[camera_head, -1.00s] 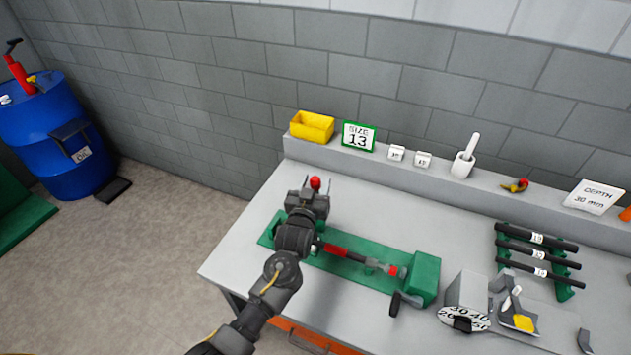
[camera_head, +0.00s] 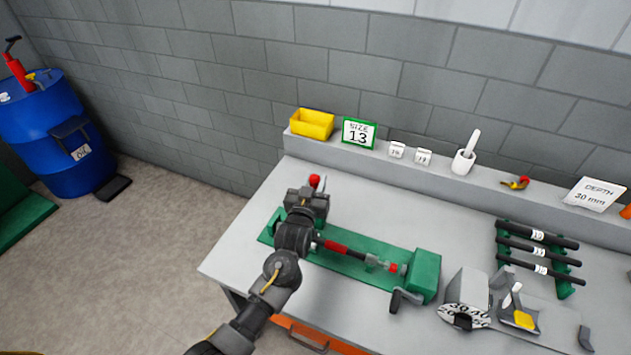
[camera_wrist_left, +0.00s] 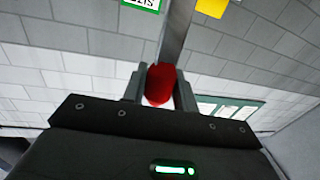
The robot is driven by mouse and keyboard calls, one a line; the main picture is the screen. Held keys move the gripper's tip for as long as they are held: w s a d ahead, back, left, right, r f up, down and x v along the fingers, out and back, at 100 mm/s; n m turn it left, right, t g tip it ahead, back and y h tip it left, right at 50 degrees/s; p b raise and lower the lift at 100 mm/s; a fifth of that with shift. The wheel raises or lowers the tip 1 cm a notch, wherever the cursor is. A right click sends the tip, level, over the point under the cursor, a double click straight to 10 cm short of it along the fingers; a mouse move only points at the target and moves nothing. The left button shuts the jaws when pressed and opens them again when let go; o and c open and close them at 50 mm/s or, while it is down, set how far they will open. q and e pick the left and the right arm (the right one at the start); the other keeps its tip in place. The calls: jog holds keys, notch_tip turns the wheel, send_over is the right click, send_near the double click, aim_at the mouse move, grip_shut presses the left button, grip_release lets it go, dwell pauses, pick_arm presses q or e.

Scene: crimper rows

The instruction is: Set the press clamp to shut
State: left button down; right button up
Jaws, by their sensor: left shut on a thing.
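The press (camera_head: 345,262) is a long green bed on the bench with a green end block (camera_head: 425,276) at its right. My left gripper (camera_head: 316,184) is over the left end of the press and shut on the red knob (camera_head: 314,179) of the clamp lever. In the left wrist view the red knob (camera_wrist_left: 160,84) sits between my two fingers, with a flat grey bar behind it. My gripper and forearm hide the clamp body. My right gripper is not in view.
A black crank (camera_head: 402,299) sticks out at the front of the end block. A numbered dial (camera_head: 464,316) and a rack of black rods (camera_head: 537,256) stand to the right. A yellow bin (camera_head: 312,124) and a size 13 card (camera_head: 358,133) are on the back ledge.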

pick_arm(q)
jog(key=s+a+f+n+t+b, duration=0.1)
jog(key=s+a+f+t+b, duration=0.2)
jog(key=s+b, duration=0.6)
notch_tip(320, 180, down, 2)
jog(key=t+b, duration=0.3)
jog(key=b, duration=0.3)
jog(key=shift+n+t+b, duration=0.3)
jog(key=shift+t, duration=0.1)
jog(key=shift+s, duration=0.1)
